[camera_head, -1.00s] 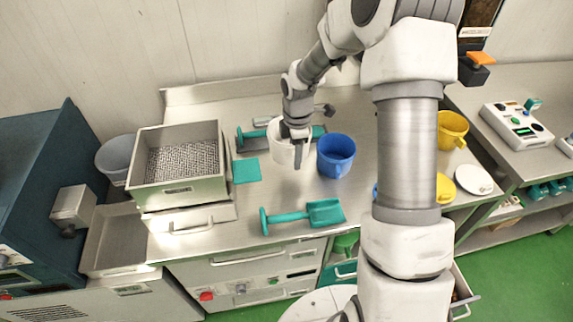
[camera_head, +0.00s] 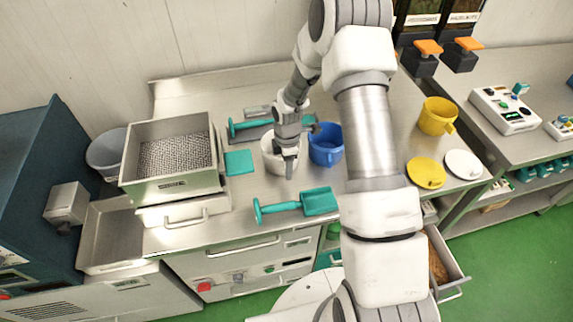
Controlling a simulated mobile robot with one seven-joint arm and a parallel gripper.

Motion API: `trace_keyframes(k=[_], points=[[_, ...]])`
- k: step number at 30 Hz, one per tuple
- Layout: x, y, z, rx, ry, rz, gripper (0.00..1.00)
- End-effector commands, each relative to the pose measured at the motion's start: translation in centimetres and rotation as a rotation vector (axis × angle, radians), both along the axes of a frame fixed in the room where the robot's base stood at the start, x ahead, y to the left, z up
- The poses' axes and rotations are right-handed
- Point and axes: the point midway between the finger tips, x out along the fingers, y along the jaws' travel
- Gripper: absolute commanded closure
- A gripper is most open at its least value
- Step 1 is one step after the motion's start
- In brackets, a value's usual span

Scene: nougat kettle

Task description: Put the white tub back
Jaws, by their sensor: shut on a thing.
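The white tub (camera_head: 272,160) is upright on or just above the steel worktop (camera_head: 215,240), between the teal square and the blue tub (camera_head: 326,140). My gripper (camera_head: 289,165) points down at the tub's right side and is shut on its rim. The gripper and wrist hide part of the tub, and I cannot tell whether its base touches the worktop.
A steel box with a mesh inside (camera_head: 170,190) stands left. A teal scoop (camera_head: 298,205) lies in front, another (camera_head: 250,125) behind. A yellow tub (camera_head: 437,116), yellow lid (camera_head: 426,172) and white lid (camera_head: 463,164) are at the right. A drawer (camera_head: 447,265) stands open below.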

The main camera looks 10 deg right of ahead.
Motion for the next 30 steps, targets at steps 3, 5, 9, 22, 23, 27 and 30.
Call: trace_keyframes(k=[3, 5, 9, 22, 23, 27, 30], points=[[0.0, 0.0, 0.1, 0.000, -0.001, 0.000, 1.00], [0.0, 0.0, 0.0, 0.000, -0.001, 0.000, 1.00], [0.0, 0.0, -0.3, 0.000, -0.001, 0.000, 0.40], [0.0, 0.0, -0.2, 0.000, 0.000, 0.000, 0.16], [0.0, 0.0, -0.1, 0.000, 0.000, 0.000, 0.16], [0.1, 0.0, 0.8, 0.001, -0.003, 0.000, 0.16], [0.0, 0.0, 2.2, 0.001, -0.004, 0.000, 0.16]])
